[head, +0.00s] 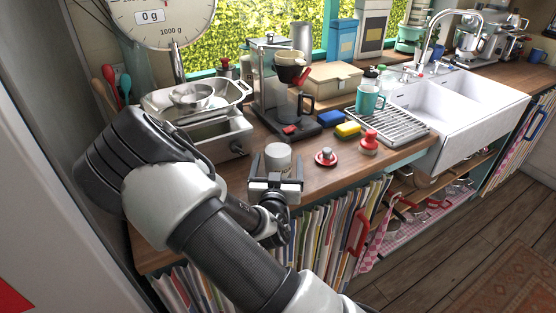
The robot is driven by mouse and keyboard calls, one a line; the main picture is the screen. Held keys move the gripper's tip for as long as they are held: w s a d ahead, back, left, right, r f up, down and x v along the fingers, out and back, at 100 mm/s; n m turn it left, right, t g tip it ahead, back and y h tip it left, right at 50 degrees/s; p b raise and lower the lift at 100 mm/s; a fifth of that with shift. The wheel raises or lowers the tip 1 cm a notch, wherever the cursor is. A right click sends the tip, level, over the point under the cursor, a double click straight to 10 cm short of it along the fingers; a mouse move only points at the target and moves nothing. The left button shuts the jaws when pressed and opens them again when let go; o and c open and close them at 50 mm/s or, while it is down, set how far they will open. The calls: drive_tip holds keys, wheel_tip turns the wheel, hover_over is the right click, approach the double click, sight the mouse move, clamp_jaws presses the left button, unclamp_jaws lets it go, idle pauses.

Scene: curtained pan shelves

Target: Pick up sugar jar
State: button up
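A small whitish, cylindrical jar (278,156), which may be the sugar jar, stands upright near the front edge of the wooden counter. I see no label on it. My gripper (277,172) is right at the near side of this jar, with its fingers spread apart. The fingers point toward the jar, and its lower part is hidden behind my gripper. I cannot tell whether the fingers touch it.
A coffee maker (270,85) stands behind, a metal scale base (220,140) left. A drying rack (388,127) and white sink (450,108) are farther right.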

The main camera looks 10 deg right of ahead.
drive_tip(key=c, duration=1.7)
drive_tip(key=shift+r, duration=0.1)
